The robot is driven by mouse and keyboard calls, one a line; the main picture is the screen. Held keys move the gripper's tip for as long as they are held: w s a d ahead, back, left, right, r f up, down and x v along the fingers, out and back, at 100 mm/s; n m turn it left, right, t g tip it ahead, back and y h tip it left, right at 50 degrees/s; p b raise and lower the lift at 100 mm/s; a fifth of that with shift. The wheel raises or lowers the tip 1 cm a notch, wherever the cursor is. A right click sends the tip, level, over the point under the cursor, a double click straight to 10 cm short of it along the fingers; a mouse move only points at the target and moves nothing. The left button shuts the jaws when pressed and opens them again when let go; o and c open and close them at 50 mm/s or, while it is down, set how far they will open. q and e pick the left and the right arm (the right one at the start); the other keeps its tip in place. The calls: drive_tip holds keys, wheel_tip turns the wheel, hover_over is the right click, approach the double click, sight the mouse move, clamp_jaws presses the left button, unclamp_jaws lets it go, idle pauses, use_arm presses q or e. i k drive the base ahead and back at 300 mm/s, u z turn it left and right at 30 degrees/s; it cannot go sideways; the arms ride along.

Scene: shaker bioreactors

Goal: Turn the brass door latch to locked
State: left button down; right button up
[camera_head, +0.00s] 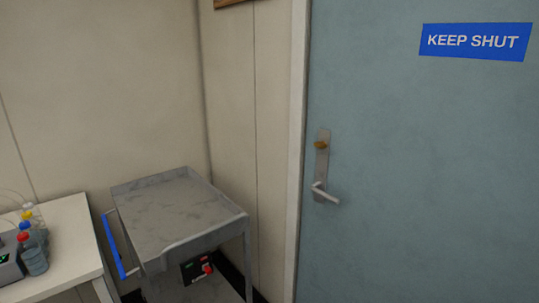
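The brass door latch (321,145) is a small gold-coloured turn piece on the upper part of a metal lock plate (322,165). It appears to lie roughly horizontal; at this size I cannot tell its exact angle. A silver lever handle (325,193) sits below it on the same plate and points right. The plate is near the left edge of a blue-grey door (430,180), which looks closed against its pale frame. Neither of my grippers shows in this view.
A grey metal cart (180,207) with a blue handle (113,245) stands left of the door. A box with a red knob (207,268) is on its lower level. A white table (75,237) with several bottles (34,254) is at far left. A blue "KEEP SHUT" sign (475,41) is on the door.

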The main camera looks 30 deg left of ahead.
sight(322, 145)
drive_tip(key=u, duration=0.25)
drive_tip(key=k, duration=0.7)
drive_tip(key=u, duration=1.8)
drive_tip(key=i, duration=1.3)
drive_tip(key=z, duration=0.45)
drive_tip(key=i, duration=1.1)
drive_tip(key=z, duration=1.05)
